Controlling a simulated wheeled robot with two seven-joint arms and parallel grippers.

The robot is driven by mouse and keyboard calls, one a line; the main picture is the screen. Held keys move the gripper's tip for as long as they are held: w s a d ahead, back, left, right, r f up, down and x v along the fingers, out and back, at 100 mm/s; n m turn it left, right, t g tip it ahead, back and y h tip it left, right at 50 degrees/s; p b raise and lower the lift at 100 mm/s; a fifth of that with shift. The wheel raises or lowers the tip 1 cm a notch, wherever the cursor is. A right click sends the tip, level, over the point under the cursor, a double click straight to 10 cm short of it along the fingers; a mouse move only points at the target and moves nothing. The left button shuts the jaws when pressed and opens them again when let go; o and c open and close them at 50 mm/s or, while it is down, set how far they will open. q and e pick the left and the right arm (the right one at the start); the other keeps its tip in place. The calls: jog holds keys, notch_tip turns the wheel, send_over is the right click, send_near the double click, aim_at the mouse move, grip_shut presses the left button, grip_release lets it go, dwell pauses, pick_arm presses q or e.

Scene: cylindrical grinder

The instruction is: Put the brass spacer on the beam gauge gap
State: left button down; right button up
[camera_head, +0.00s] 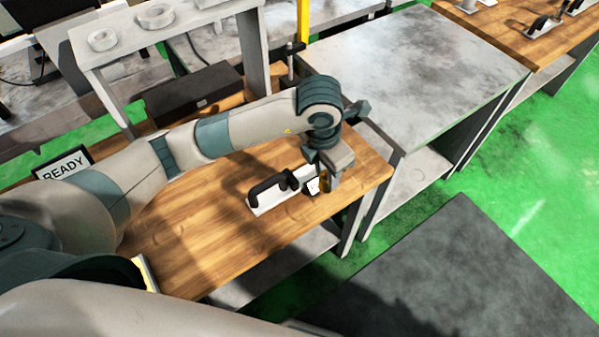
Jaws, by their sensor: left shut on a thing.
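My left arm reaches in from the left over the wooden bench, and my left gripper (327,187) points down near the bench's right end. It is shut on a small brass-coloured piece, which seems to be the brass spacer (325,183); the fingers hide most of it. Just left of the gripper is a device with a black curved handle on a pale base, likely the beam gauge (268,192). A small white dial or label sits at its right end, beside the fingers. I cannot make out the gap or whether the spacer touches it. My right gripper is out of view.
The wooden bench (190,255) is clear left of the gauge. A READY sign (62,165) stands at its left, and a dark box (195,94) lies behind my arm. A grey-topped table (420,75) adjoins on the right.

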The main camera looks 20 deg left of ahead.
pick_arm(q)
jog(key=w+a+f+b, duration=0.4)
jog(key=w+a+f, duration=0.2)
jog(key=a, duration=0.3)
jog(key=shift+w+f+b, duration=0.35)
jog(key=shift+w+f, duration=0.05)
jog(key=shift+w, duration=0.15)
jog(key=shift+f+b, duration=0.95)
jog(key=shift+f, duration=1)
jog(key=shift+f, duration=0.1)
jog(key=c, duration=1.7)
grip_release()
jog(key=shift+f, duration=0.1)
jog(key=shift+c, duration=0.2)
jog(key=o, duration=0.4)
jog(key=shift+o, duration=0.2)
jog(key=shift+r, duration=0.2)
